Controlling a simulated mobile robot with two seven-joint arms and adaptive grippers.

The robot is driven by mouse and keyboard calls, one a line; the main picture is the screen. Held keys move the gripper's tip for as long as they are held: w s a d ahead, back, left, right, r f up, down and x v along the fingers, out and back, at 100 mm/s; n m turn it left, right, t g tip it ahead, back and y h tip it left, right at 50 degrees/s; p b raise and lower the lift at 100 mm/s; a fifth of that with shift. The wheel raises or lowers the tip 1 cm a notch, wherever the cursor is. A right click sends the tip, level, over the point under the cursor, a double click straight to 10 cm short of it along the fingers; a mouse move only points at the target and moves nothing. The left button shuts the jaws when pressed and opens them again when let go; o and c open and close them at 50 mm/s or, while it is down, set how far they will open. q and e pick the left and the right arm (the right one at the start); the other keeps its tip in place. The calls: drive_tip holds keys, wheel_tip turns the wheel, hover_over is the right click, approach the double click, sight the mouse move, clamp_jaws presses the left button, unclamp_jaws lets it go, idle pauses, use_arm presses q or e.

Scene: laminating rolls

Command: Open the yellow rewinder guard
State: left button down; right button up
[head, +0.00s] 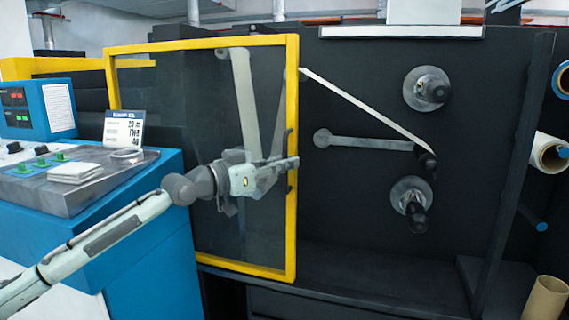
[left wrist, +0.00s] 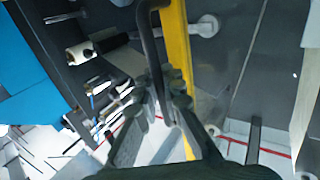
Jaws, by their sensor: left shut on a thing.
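The yellow rewinder guard (head: 291,225) is a yellow frame around a see-through panel. My left gripper (head: 291,163) reaches across the panel to the guard's right upright. In the left wrist view its fingers (left wrist: 166,100) are closed around a dark bar handle (left wrist: 148,38) beside the yellow upright (left wrist: 177,45). My right gripper is in neither view.
Right of the guard, the machine's dark face carries spindles (head: 432,91) and a pale web strip (head: 365,108), uncovered. A blue console (head: 150,225) with buttons stands close on the left, under my left arm. Rolls (head: 549,152) hang at the far right.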

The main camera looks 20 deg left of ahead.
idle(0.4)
use_arm(q)
drive_tip(key=c, duration=1.9)
unclamp_jaws()
drive_tip(key=shift+a, duration=0.15)
drive_tip(key=v, duration=1.1)
drive_tip(key=shift+s+a, duration=0.2)
drive_tip(key=shift+s, duration=0.15)
